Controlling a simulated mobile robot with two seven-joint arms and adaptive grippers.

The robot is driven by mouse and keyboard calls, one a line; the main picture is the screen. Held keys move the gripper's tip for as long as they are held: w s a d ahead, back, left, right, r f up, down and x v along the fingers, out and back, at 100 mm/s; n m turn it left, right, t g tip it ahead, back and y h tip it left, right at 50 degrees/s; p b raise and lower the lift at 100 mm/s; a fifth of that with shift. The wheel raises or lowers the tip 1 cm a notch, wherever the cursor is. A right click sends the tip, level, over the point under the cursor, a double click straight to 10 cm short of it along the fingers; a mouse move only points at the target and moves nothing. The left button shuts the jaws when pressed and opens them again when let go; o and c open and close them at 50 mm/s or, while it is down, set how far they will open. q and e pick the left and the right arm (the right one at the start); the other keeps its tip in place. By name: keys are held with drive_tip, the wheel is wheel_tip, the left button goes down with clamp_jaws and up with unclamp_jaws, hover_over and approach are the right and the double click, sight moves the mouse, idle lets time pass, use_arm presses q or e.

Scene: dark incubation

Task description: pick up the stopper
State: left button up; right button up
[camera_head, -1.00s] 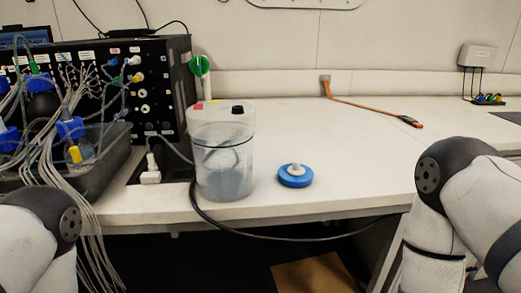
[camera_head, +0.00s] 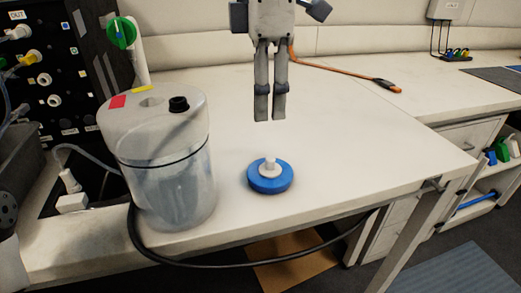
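The stopper (camera_head: 270,178) is a round blue disc with a white knob on top. It lies on the white bench near the front edge, right of the clear container. My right gripper (camera_head: 270,116) hangs above and behind it in the picture, fingers pointing down and clear of it. A narrow gap shows between its two fingers, with nothing held in it. My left gripper is out of view.
The clear container (camera_head: 180,186) with a grey lid stands close left of the stopper. A black cable (camera_head: 190,263) loops below the bench edge. The bench right of the stopper is clear.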

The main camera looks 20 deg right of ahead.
sight(270, 158)
drive_tip(key=f, duration=1.1)
drive_tip(key=shift+s+d, duration=0.4)
clamp_jaws()
